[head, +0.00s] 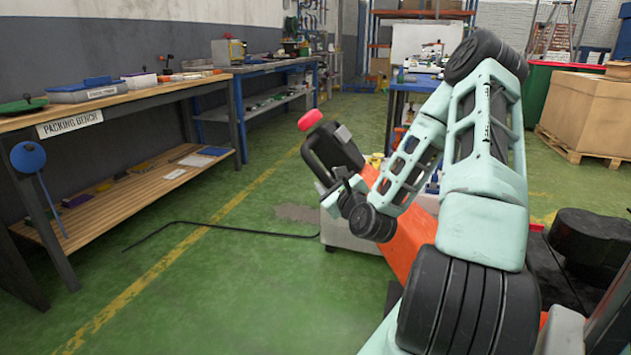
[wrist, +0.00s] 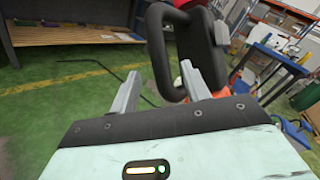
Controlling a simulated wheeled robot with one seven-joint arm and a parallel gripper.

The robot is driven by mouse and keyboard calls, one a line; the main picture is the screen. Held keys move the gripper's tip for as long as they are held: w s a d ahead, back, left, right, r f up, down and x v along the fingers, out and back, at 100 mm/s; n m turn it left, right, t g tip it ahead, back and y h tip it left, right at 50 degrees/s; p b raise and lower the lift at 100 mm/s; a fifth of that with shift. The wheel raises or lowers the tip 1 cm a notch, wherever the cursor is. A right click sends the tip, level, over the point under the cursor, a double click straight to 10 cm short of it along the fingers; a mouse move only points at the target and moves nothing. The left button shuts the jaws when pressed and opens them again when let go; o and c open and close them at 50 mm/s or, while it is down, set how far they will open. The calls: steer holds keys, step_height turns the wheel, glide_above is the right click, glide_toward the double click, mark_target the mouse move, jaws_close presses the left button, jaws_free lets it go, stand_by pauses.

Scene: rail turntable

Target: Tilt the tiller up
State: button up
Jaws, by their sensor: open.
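The tiller's head is a black loop handle (head: 322,160) with a red cap at its upper end and a small grey block on its side. It leans up and left in the head view, and it also fills the upper middle of the wrist view (wrist: 212,55). My gripper (wrist: 160,72) is open, with one pale finger on each side of the loop's near bar in the wrist view. I cannot tell whether either finger touches it. In the head view my gripper is largely hidden behind my wrist and the handle. The tiller's lower end is hidden.
An orange body (head: 408,245) lies behind my arm. A packing bench (head: 140,100) stands at left, with a blue paddle-shaped thing (head: 28,156) at its side. A dark bent rod (head: 240,230) lies on the green floor. Boxes on a pallet (head: 580,115) stand at right.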

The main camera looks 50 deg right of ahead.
mark_target(316, 168)
steer(key=shift+w+d+f+b, duration=0.1)
steer(key=shift+w+f+b, duration=0.15)
steer(key=shift+b, duration=0.25)
steer(key=x, duration=0.5)
steer(key=b+x, duration=0.1)
steer(key=x, duration=0.2)
steer(key=shift+w+d+r, duration=0.15)
steer(key=shift+w+r, duration=0.1)
steer(key=shift+w, duration=0.1)
